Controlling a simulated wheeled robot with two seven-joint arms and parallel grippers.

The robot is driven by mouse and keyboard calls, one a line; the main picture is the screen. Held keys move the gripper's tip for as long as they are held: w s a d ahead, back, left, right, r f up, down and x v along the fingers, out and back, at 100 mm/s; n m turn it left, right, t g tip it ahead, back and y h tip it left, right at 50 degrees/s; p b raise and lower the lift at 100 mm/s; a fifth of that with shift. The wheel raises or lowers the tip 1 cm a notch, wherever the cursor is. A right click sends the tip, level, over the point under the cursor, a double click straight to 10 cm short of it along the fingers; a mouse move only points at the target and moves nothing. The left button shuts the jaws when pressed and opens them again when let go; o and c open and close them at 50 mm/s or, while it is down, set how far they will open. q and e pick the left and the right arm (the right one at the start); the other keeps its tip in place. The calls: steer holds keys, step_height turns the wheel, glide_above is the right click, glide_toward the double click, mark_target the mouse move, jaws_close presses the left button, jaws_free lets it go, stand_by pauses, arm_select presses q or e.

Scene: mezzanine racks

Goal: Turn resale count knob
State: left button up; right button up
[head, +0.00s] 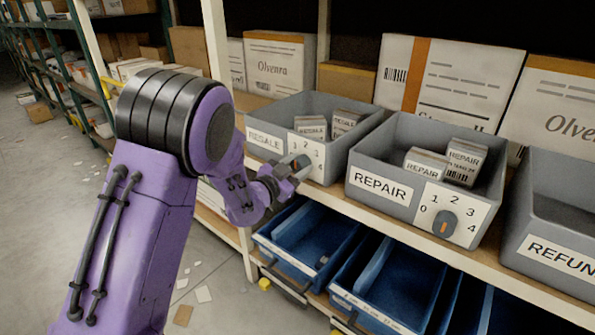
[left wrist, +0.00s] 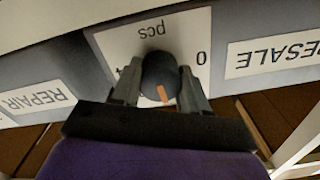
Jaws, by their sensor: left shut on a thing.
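The grey RESALE bin (head: 348,152) stands on the rack shelf, with a white dial plate (head: 318,150) on its front. My left gripper (head: 296,168) reaches the plate from the left. In the left wrist view, its two fingers (left wrist: 160,88) are shut on the sides of the dark round resale knob (left wrist: 158,70). The knob's orange mark points toward the bottom of that picture. There the plate appears upside down, with "pcs" and 0 readable. My right gripper is not in view.
A REPAIR bin (head: 367,162) with its own knob (head: 445,223) stands to the right, then a REFUND bin (head: 545,225). Blue bins (head: 296,262) sit on the shelf below. Cartons (head: 447,80) stand behind. The aisle floor at left is mostly open, with scattered scraps.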

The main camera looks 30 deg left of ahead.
arm_select(q)
steer(key=shift+m, duration=0.4)
steer(key=o, duration=1.1)
steer(key=shift+c, duration=0.2)
steer(key=shift+s, duration=0.1)
steer(key=s+b, duration=0.1)
steer(key=s, duration=0.9)
steer(key=shift+s+a, duration=0.2)
steer(key=shift+a, duration=0.2)
steer(key=shift+f, duration=0.1)
